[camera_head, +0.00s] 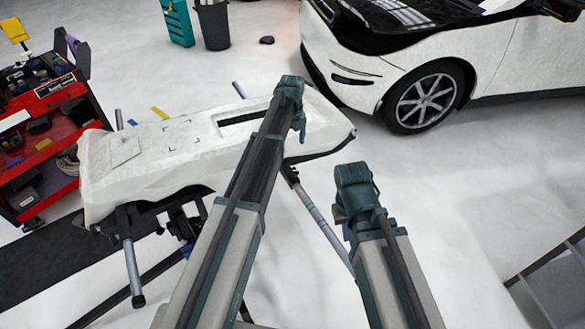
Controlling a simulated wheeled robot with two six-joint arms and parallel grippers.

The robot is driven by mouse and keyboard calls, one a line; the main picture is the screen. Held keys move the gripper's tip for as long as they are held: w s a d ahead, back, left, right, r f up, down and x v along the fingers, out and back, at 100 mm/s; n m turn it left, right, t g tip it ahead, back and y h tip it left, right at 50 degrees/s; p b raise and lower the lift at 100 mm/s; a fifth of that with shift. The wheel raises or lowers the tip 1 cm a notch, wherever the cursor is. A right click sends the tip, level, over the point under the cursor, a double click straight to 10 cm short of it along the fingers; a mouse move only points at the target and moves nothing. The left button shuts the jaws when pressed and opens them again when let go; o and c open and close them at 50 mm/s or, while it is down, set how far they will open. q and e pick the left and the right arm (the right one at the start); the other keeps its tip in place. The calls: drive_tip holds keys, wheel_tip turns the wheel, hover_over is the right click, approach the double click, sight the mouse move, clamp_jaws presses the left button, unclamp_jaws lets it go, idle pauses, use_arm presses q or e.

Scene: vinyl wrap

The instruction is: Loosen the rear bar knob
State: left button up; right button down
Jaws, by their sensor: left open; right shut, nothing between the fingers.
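A white bumper (160,160) lies across a dark stand with metal bars. One bar (132,268) sticks out below its left end, and another bar (318,218) slants down to the right from under its right part. A small blue part (187,249) shows on the stand under the bumper; I cannot tell whether it is a knob. The rear bar knob cannot be made out. My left arm crosses over the bumper and hides part of it. My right arm ends over the floor right of the stand.
A red tool cart (88,97) stands at the left, close to the bumper's left end. A white car (510,50) is parked at the upper right. A grey bin (213,25) stands at the back. The floor between stand and car is clear.

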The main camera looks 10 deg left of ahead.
sight(292, 171)
use_arm(q)
wheel_tip(292, 171, down, 14)
drive_tip(key=b, duration=1.3)
drive_tip(key=shift+r+b, duration=0.1)
drive_tip(key=shift+b, duration=0.2)
drive_tip(key=c, duration=1.4)
